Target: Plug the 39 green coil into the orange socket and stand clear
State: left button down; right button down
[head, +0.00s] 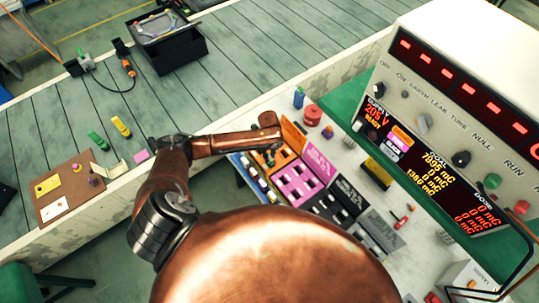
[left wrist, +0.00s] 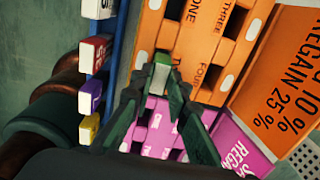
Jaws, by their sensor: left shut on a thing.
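The orange socket panel (head: 286,157) lies on the pale bench, with dark slots and words such as THREE and FOUR readable in the left wrist view (left wrist: 208,72). My left gripper (head: 270,153) is over this panel. In the left wrist view my left gripper (left wrist: 161,82) is shut on a small block with a green top (left wrist: 163,58), which I take for the green coil. The block is at the panel's edge near the word FOUR. I cannot tell whether it sits in a slot or just above it. Its number is not readable. My right gripper is not in view.
A pink socket panel (head: 318,161) adjoins the orange one. A blue rack with coloured blocks (left wrist: 92,95) stands close on the left. An orange sign (left wrist: 285,85) stands at the right. A large console (head: 455,95) fills the right side.

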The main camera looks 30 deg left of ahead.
pick_arm(q)
jog(key=c, duration=1.8)
grip_release()
jog(key=shift+o, duration=0.2)
notch_tip(320, 180, up, 6)
jog(key=p, duration=0.6)
jog(key=shift+r, duration=0.15)
jog(key=s+a+r+p, duration=0.1)
jog(key=s+a+p, duration=0.1)
jog(key=s, duration=0.7)
jog(key=s+a+r+p, duration=0.1)
jog(key=s+a+p, duration=0.1)
jog(key=s+a, duration=0.3)
jog(key=s, duration=0.4)
jog(key=shift+s+a+r, duration=0.2)
jog(key=shift+a+r, duration=0.1)
jog(key=shift+r, duration=0.05)
